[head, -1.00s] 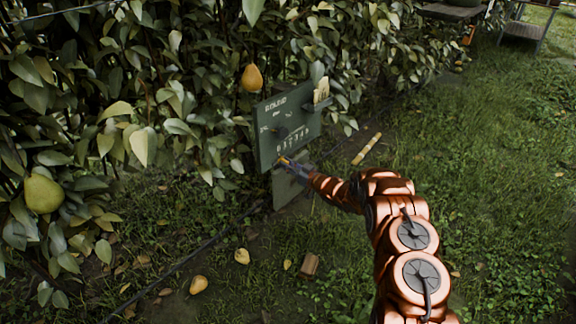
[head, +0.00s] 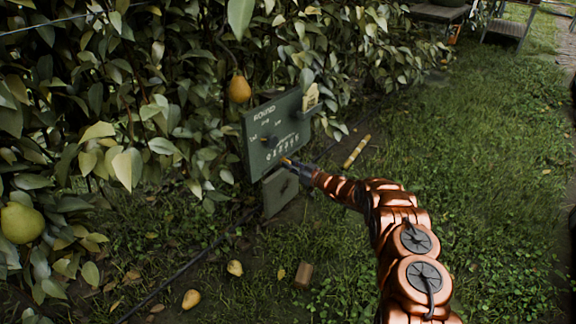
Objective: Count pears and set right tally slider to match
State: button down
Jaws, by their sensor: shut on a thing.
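The dark green tally board (head: 258,160) stands in front of the hedge, with white lettering and a row of small digits, too small to read. My gripper (head: 288,163) is at the board's lower edge, below the digits, shut on the tally slider (head: 284,160). The slider is small and largely hidden by the fingers. A dark knob (head: 268,138) sits on the board's left part. An orange-yellow pear (head: 239,89) hangs just above the board. A larger green-yellow pear (head: 21,222) hangs at the far left. Two yellow pears (head: 191,299) (head: 234,267) lie on the ground.
A grey plate (head: 278,195) is below the board. A yellow card (head: 311,97) stands at its upper right. A yellow stick (head: 356,151) and a brown block (head: 304,275) lie on the ground. A dark hose (head: 185,267) crosses the ground. Open grass lies to the right.

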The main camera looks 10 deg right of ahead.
jog(key=c, duration=1.3)
grip_release()
jog(key=shift+d, duration=0.3)
jog(key=shift+o, duration=1.1)
jog(key=shift+a, duration=0.25)
jog(key=v, duration=1.2)
jog(key=shift+a, duration=0.1)
